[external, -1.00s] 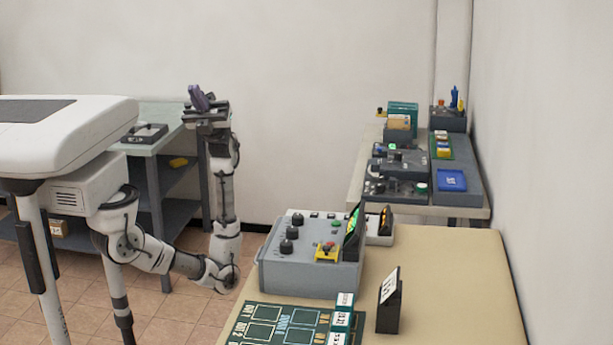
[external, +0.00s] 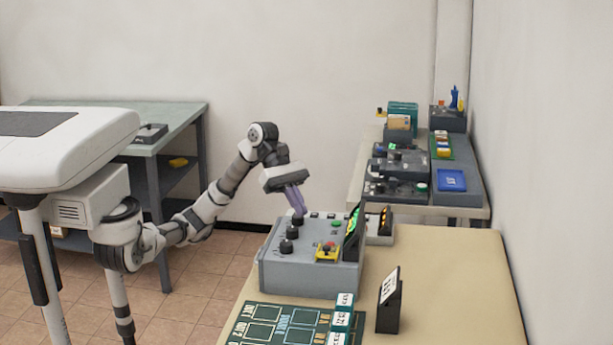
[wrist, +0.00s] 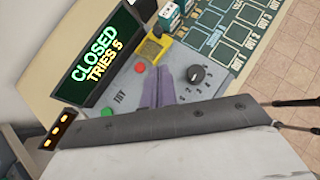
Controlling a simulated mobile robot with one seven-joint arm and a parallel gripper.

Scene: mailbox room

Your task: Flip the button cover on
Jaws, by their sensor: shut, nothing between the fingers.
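The grey control box (external: 310,270) stands on the tan table and has several black knobs on its sloped top. A yellow piece (external: 327,254), which looks like the button cover, sits near its front right; it also shows in the wrist view (wrist: 154,48). I cannot tell its hinge position. A red round button (wrist: 140,67) is beside it and a green button (wrist: 107,111) is further off. My gripper (external: 299,213) is shut and empty, pointing down over the box's far knobs. In the wrist view its purple fingers (wrist: 158,80) appear between the red button and a numbered knob (wrist: 197,75).
A display (wrist: 93,55) reading "CLOSED TRIES 5" stands upright on the box. A small unit with orange lights (external: 381,222) is behind it. A green board (external: 285,322) and a black sign stand (external: 390,305) are in front. The table's right side is clear.

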